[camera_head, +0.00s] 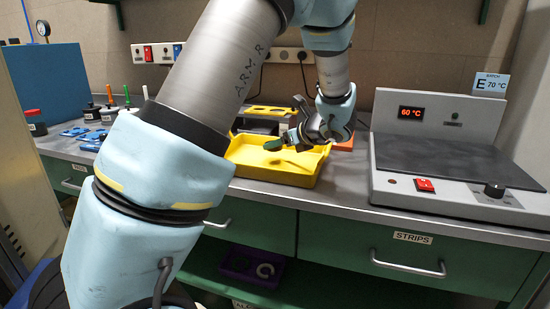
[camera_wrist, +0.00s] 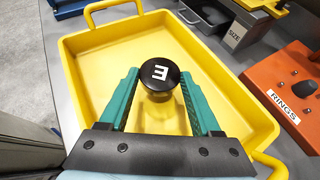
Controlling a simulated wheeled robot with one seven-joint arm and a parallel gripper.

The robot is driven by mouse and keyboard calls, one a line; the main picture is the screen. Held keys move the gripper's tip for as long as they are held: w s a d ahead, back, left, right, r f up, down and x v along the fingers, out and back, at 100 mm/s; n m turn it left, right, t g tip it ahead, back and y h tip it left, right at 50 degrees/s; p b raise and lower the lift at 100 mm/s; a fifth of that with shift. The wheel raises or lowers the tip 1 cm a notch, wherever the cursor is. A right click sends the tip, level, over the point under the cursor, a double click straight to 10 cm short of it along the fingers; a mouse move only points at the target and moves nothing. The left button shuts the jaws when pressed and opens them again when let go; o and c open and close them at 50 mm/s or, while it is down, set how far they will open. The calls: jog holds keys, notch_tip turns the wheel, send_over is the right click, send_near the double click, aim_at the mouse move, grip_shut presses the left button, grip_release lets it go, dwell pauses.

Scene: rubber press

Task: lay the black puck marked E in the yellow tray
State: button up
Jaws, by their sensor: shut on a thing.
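The black puck (camera_wrist: 159,73) with a white E on its top shows in the wrist view, between the green fingers of my gripper (camera_wrist: 158,82). My gripper is shut on it. The puck is over the inside of the yellow tray (camera_wrist: 88,70); its exact height above the floor is hard to tell. In the head view the yellow tray (camera_head: 270,172) stands on the bench, with my gripper (camera_head: 275,145) over it. I cannot make out the puck there. The part of the tray I see looks empty, apart from shadow.
A heated press (camera_head: 450,155) reading 60 °C stands to the right. An orange box labelled RINGS (camera_wrist: 285,85) and a grey SIZE box (camera_wrist: 235,35) stand close beside the tray.

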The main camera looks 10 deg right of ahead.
aim_at(279, 166)
jog(key=shift+f, duration=2.25)
jog(key=shift+f, duration=0.15)
jog(key=o, duration=1.5)
jog(key=shift+r+p, duration=0.3)
jog(key=shift+r, duration=0.05)
jog(key=b+v, duration=0.1)
jog(key=v, duration=1)
jog(key=shift+s+d, duration=0.2)
jog(key=shift+s, duration=0.15)
jog(key=shift+s+r, duration=0.1)
